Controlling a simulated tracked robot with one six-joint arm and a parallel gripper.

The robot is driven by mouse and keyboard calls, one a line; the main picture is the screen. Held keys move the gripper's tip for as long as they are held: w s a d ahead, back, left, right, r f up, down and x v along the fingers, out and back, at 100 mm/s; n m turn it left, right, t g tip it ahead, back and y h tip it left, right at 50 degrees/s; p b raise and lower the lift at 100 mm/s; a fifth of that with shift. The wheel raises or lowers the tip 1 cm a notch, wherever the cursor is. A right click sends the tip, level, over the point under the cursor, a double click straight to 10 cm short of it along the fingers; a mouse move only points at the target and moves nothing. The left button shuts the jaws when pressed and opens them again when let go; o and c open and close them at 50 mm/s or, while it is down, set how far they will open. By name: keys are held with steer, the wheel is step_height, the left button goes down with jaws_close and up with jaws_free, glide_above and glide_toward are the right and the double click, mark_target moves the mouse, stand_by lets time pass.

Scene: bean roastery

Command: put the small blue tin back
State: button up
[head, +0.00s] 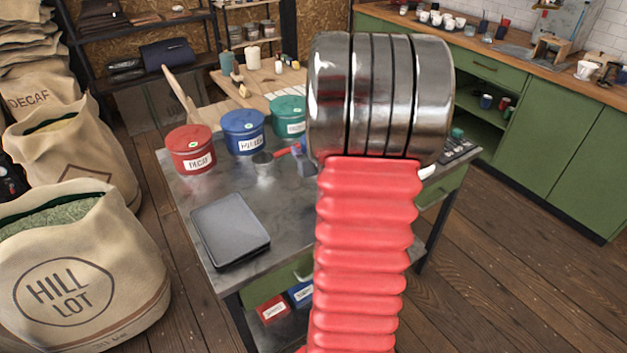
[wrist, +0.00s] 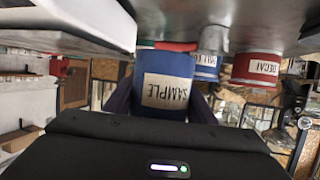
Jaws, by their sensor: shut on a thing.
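The small blue tin (wrist: 178,65), with a cream label reading SAMPLE, is in the wrist view, where the picture is upside down. My gripper (wrist: 162,100) is shut on it, with a dark finger at each side. The tin is close to the grey metal tabletop; I cannot tell whether it touches it.
Small red (head: 272,309) and blue (head: 300,293) labelled things sit below.

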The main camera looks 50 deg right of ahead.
steer(key=shift+f, duration=2.65)
steer(key=shift+f, duration=0.1)
steer(key=shift+f, duration=2)
steer(key=shift+f, duration=0.1)
steer(key=o, duration=1.3)
